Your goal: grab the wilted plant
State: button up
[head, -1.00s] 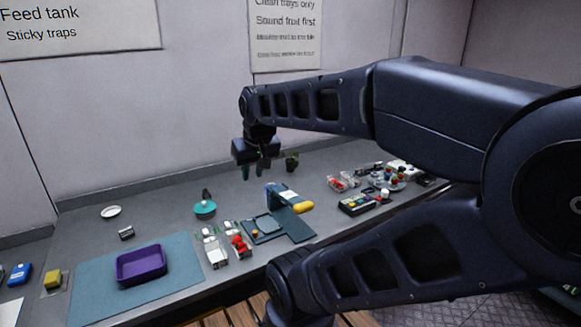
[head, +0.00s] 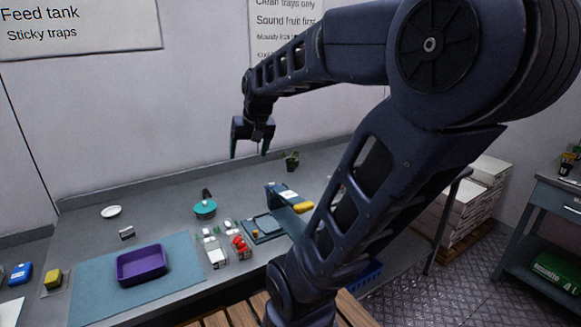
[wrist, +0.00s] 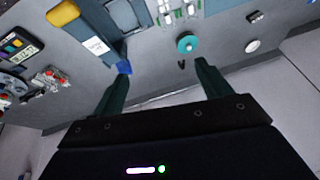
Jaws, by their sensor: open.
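A small dark olive-green potted plant (head: 292,161), which looks like the wilted plant, stands at the back of the grey counter near the wall. It is too small to make out its leaves well. My gripper (head: 249,155) is open and empty, in the air to the left of the plant in the head view. In the wrist view my two fingers (wrist: 162,65) are spread apart with nothing between them. I cannot make out the plant in the wrist view.
A scale-like device with a yellow end (head: 302,207) stands in front of the plant. My arm hides the counter's right part.

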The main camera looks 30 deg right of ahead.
jog(key=w+d+m, duration=0.2)
jog(key=w+d, duration=0.4)
jog(key=w, duration=0.6)
jog(key=m+g+h, duration=0.1)
jog(key=m+h, duration=0.3)
jog(key=m, duration=0.2)
send_near(290, 160)
jog(key=f, duration=0.2)
jog(key=x, duration=0.4)
jog(key=shift+d+f, duration=0.2)
jog(key=shift+w+x, duration=0.15)
jog(key=shift+x, duration=1.3)
jog(key=shift+w+x, duration=0.1)
jog(key=shift+x, duration=1.4)
jog(key=shift+d+r, duration=0.15)
jog(key=c, duration=1.1)
jog(key=shift+r, duration=0.1)
